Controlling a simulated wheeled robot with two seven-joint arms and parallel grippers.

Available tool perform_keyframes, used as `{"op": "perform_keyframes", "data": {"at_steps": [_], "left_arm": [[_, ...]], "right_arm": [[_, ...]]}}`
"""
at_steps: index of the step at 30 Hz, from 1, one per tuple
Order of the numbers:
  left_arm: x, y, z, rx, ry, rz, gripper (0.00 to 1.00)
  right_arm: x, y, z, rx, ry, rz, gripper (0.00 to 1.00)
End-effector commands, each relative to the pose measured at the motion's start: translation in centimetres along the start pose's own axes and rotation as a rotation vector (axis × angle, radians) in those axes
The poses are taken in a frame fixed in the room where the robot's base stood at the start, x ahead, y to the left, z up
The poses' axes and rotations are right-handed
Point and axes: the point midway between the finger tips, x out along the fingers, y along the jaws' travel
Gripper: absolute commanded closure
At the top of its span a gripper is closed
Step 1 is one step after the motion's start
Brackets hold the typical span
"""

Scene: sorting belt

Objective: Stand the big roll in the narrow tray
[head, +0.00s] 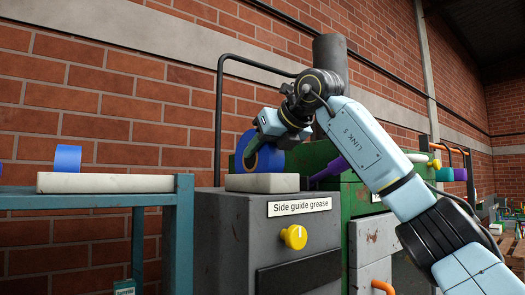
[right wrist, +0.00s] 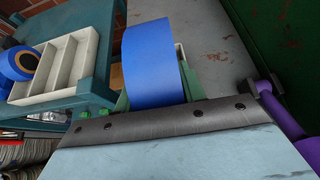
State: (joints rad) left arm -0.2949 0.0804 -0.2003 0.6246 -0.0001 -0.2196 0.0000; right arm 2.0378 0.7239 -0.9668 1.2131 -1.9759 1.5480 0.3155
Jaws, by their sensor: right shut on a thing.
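My right gripper (head: 268,126) is shut on the big blue roll (head: 270,160), holding it near its top with the roll on edge. The roll is directly over a short pale tray (head: 262,184), apparently the narrow tray, on the grey cabinet. Its lower edge is hidden behind the tray's front wall, so I cannot tell whether it touches the floor. In the right wrist view the roll (right wrist: 154,62) fills the space between the green fingers, and a bit of the pale tray (right wrist: 182,58) shows behind it. My left gripper is out of view.
On the teal table (head: 90,199) at left, a longer pale tray (head: 105,184) holds another blue roll (head: 67,158). The right wrist view shows this tray's compartments (right wrist: 62,68). A green cabinet (head: 350,205) with a purple part (head: 330,170) stands close at right.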

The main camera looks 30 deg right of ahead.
Motion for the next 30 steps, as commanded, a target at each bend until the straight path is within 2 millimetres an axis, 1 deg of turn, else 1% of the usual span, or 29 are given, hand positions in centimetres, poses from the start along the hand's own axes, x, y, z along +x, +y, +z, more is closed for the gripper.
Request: {"op": "perform_keyframes", "data": {"at_steps": [3,4,9,17,20,23,30], "left_arm": [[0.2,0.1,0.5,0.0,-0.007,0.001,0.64],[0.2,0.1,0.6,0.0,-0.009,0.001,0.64],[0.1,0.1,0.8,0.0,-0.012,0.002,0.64],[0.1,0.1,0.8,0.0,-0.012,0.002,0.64],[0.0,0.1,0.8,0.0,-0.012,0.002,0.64],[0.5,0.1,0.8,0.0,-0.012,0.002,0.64],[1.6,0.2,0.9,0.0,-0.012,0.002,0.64]], "right_arm": [[0.1,0.0,-0.2,0.0,-0.003,0.001,0.95],[0.2,0.0,-0.3,0.0,0.0,0.0,0.59],[0.1,0.0,-0.2,0.0,0.0,0.0,0.38],[0.1,0.0,-0.1,0.0,0.0,0.0,0.38],[-0.3,0.0,0.1,0.0,-0.002,0.0,0.38],[-1.6,0.0,0.0,0.0,-0.004,0.001,0.38],[-6.8,0.0,0.0,0.0,-0.006,0.0,0.38]]}}
